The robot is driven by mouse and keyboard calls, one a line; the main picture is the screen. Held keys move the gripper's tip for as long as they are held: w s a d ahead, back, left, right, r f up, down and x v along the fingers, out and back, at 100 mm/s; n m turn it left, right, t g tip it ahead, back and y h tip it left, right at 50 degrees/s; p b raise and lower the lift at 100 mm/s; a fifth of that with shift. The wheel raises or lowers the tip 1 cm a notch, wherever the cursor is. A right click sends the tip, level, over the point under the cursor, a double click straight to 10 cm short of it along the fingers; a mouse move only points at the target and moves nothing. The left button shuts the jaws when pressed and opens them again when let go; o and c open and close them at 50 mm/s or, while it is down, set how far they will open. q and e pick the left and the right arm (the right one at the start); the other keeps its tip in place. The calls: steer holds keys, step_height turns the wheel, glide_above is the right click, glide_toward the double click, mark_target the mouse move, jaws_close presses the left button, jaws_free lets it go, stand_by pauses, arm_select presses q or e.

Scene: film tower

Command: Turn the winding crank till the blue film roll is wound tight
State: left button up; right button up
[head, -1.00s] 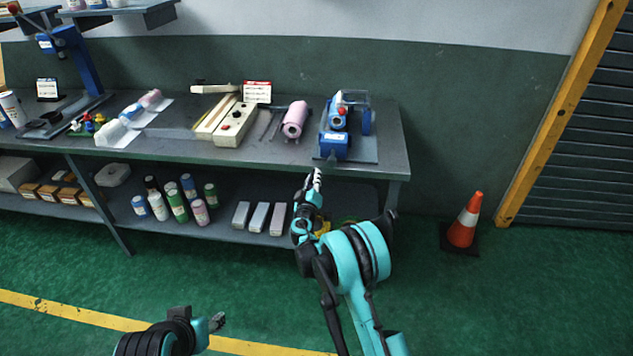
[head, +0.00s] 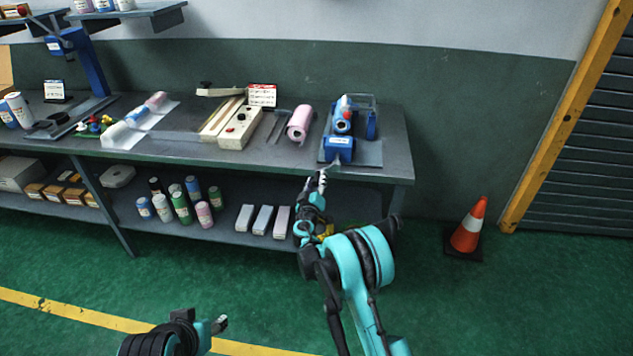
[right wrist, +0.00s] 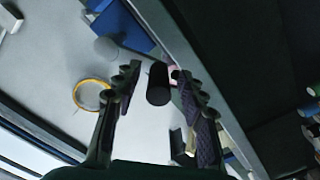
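The blue film roll (head: 343,121) lies in a blue winder with a red knob on top, on a grey base plate (head: 368,154) at the bench's right end. The winder's blue front block (head: 339,149) faces me. My right gripper (head: 321,180) is at the bench's front edge, just before the winder. In the right wrist view my right gripper (right wrist: 157,75) is open, with the crank's black handle (right wrist: 158,84) between its fingers, gaps showing on both sides. The crank's arm is partly hidden. My left gripper (head: 219,324) is low at the bottom, away from the bench; its fingers are too small to judge.
A pink roll (head: 300,122) and a cream box with buttons (head: 239,128) stand left of the winder. Several bottles and boxes fill the lower shelf (head: 235,234). An orange cone (head: 469,226) stands on the floor at right.

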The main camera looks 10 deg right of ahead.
steer(key=shift+s, duration=0.1)
steer(key=v, duration=1.1)
steer(key=shift+s, duration=0.4)
steer(key=shift+a, duration=0.1)
